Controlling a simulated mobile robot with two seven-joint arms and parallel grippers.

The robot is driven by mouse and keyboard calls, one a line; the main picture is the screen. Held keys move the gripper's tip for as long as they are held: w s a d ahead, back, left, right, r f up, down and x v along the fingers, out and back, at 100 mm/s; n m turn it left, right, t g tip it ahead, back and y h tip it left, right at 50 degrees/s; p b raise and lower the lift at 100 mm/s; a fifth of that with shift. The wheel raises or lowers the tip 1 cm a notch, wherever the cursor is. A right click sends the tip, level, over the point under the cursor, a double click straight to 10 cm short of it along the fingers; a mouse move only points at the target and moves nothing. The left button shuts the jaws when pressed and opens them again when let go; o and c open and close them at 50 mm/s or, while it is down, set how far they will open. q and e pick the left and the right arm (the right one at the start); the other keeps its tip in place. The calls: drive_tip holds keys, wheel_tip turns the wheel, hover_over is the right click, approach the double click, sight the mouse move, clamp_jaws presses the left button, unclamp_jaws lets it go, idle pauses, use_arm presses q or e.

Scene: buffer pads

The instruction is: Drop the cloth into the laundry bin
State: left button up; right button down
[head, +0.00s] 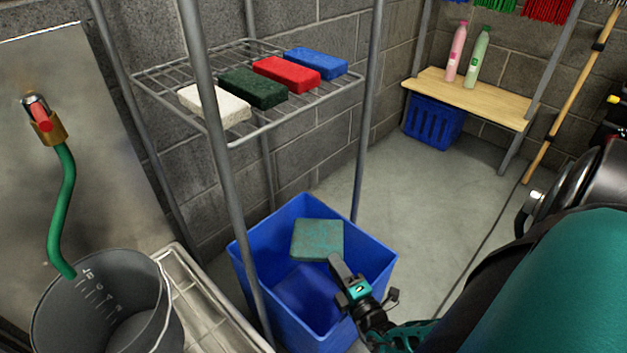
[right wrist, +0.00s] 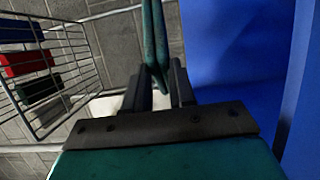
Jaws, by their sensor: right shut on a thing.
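A green, worn-looking square cloth (head: 317,239) hangs over the open blue laundry bin (head: 305,290) in the head view. My right gripper (head: 338,264) is shut on it, with the gripper at the bin's right side. I cannot tell from the head view how high the cloth is relative to the rim. In the right wrist view the cloth (right wrist: 153,40) shows edge-on, pinched between the fingers (right wrist: 157,85), with the blue bin wall (right wrist: 230,50) to its right. The visible bin floor looks bare. My left gripper is not in view.
A metal rack with a wire shelf (head: 335,93) holding white, green, red and blue pads stands behind the bin; its post crosses the bin's left side. A grey bucket (head: 90,310) stands at left. A wooden bench (head: 440,90) with two bottles stands at the back.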

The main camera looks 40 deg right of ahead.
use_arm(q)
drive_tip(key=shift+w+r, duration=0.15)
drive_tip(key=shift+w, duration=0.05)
use_arm(e)
drive_tip(key=c, duration=0.8)
unclamp_jaws()
drive_tip(key=shift+c, duration=0.2)
use_arm(q)
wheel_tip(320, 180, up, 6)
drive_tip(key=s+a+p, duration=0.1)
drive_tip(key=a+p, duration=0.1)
drive_tip(key=p, duration=0.8)
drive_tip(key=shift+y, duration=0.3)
use_arm(e)
wheel_tip(320, 180, up, 20)
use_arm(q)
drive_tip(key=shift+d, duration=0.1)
